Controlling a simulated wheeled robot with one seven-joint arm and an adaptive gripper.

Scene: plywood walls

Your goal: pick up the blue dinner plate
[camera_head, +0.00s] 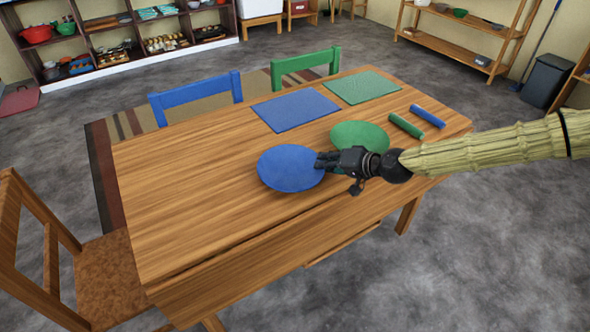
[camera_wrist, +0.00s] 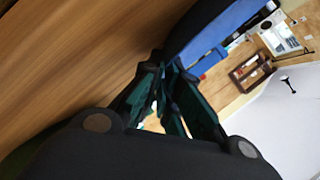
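The blue dinner plate (camera_head: 288,170) is a round, flat disc near the front middle of the wooden table (camera_head: 190,185). My gripper (camera_head: 322,161) is at the plate's right rim, reaching in from the right. In the wrist view the gripper's fingers (camera_wrist: 166,78) come together at the edge of the blue plate (camera_wrist: 208,35), and they look shut on its rim. The plate's rim between the fingertips is mostly hidden. A dark shadow shows under the plate's near edge; I cannot tell how far it is off the table.
A green plate (camera_head: 350,134) lies just behind my gripper. Blue (camera_head: 295,109) and green (camera_head: 361,86) placemats lie at the far side, with green (camera_head: 406,125) and blue (camera_head: 428,116) rolls at right. The table's left half is clear. A wooden chair (camera_head: 110,275) stands at left.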

